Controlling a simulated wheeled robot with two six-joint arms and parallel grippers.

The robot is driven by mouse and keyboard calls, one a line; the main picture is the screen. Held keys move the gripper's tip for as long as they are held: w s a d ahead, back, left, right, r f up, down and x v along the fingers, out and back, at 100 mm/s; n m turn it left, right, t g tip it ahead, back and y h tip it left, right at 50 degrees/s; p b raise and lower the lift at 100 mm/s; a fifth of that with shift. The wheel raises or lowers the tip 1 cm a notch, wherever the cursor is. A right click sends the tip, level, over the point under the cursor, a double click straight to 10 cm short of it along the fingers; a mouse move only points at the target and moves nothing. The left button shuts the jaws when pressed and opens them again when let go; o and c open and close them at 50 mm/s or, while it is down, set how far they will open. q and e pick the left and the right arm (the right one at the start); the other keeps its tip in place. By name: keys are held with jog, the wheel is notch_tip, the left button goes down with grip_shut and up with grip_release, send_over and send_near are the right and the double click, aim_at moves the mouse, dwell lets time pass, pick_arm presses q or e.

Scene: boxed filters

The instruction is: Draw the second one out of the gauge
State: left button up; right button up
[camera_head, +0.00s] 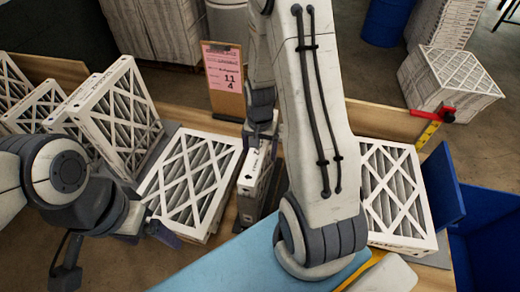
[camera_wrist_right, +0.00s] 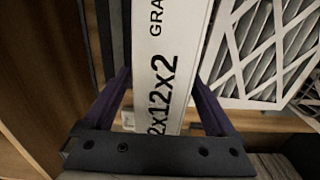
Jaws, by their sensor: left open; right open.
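A white-framed filter (camera_head: 252,178) stands on edge in a narrow dark holder, which seems to be the gauge, in the middle of the head view; my right arm hides part of it. In the right wrist view its white printed edge (camera_wrist_right: 170,45) lies between the two purple fingers of my right gripper (camera_wrist_right: 160,85). Those fingers are open, one on each side of the edge; I cannot tell whether they touch it. My left gripper (camera_head: 160,232) is open and empty, low beside the front corner of a flat-lying filter stack (camera_head: 192,180).
Several filters lean in a row (camera_head: 115,115) at the left. Another flat filter stack (camera_head: 395,195) lies right of my right arm, with a blue bin (camera_head: 490,230) beyond. A pink card (camera_head: 224,70) stands at the back.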

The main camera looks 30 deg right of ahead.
jog(key=shift+f, duration=0.4)
grip_shut()
jog(key=shift+r, duration=0.15)
jog(key=shift+r, duration=0.1)
jog(key=shift+r+p, duration=3.35)
jog(key=shift+r, duration=0.5)
